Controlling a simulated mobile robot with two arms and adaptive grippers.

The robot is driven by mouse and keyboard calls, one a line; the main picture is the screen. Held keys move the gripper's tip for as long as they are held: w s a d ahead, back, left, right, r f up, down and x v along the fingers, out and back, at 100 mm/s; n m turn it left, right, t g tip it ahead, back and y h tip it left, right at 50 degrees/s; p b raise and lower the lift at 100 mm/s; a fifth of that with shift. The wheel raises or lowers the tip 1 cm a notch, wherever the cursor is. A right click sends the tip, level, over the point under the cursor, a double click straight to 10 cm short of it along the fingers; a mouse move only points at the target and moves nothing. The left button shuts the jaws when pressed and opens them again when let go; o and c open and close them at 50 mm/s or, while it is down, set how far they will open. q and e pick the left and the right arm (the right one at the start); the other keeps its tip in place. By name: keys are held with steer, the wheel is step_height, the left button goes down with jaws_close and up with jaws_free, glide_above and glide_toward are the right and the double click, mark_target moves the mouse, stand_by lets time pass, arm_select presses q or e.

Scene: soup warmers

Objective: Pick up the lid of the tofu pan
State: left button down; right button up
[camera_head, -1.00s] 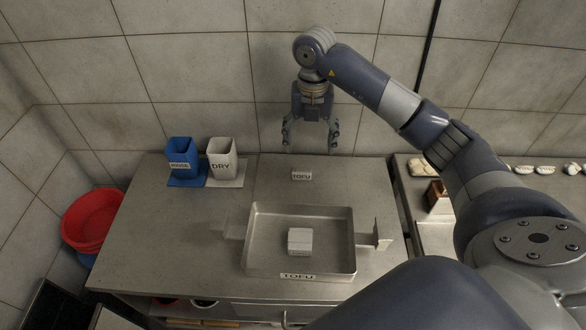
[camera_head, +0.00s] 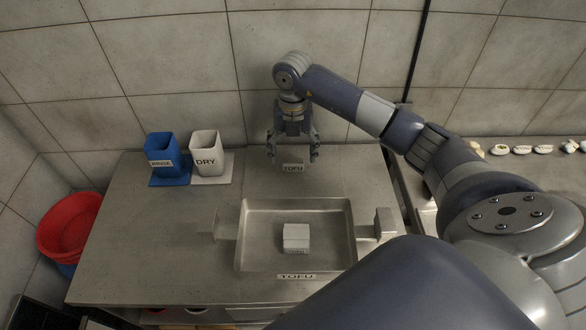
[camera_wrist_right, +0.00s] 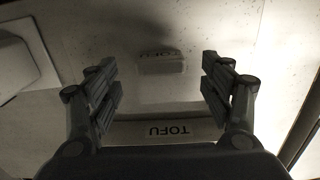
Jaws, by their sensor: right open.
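The pan's lid (camera_head: 335,180) looks like a flat grey metal sheet behind the pan; its edges are hard to make out. A small raised block with a TOFU label (camera_head: 293,168) stands on it; the block also shows between my fingers in the right wrist view (camera_wrist_right: 162,66). My right gripper (camera_head: 292,155) points down, open and empty, its fingers to either side of the block in the picture. Whether they touch it I cannot tell. The tofu pan (camera_head: 243,235) is open, with a white tofu block (camera_head: 296,238) inside. My left gripper is out of view.
A blue RINSE holder (camera_head: 163,152) and a white DRY holder (camera_head: 206,150) stand at the back left of the steel counter (camera_head: 130,240). A red basin (camera_head: 68,225) is beyond its left edge. The tiled wall (camera_head: 180,70) is close behind my gripper.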

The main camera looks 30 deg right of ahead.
mark_target(293, 161)
step_height(293, 161, down, 4)
steer(key=shift+f+p, duration=0.25)
steer(key=shift+p, duration=0.3)
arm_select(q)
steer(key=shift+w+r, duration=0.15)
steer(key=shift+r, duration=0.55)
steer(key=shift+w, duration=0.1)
arm_select(e)
steer(key=shift+c, duration=0.5)
steer(key=c, duration=1.2)
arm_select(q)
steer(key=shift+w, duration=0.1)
arm_select(e)
steer(key=shift+r, duration=0.1)
